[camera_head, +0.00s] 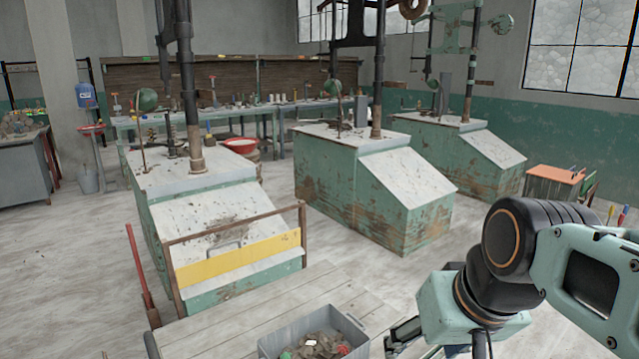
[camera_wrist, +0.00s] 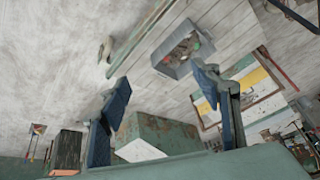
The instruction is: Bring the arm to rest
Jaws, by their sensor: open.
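My gripper (camera_head: 405,336) is low at the right in the head view, partly cut off by the bottom edge. In the wrist view its two blue-padded fingers are spread wide, with nothing between the fingertips (camera_wrist: 161,86). My arm comes in from the right edge of the head view, bent at a black joint. A grey bin (camera_head: 350,324) of brown scraps with a red and a green piece stands on a plank table (camera_head: 235,325), left of my gripper and apart from it. The bin (camera_wrist: 163,66) also shows beyond the fingers in the wrist view.
Green machine blocks with sloped tops (camera_head: 405,178) stand in the middle. A yellow-barred frame (camera_head: 238,257) and a red-handled tool (camera_head: 138,265) are beyond the table. An orange-topped small table (camera_head: 556,175) is behind my arm. Open floor (camera_head: 385,285) lies between the table and the blocks.

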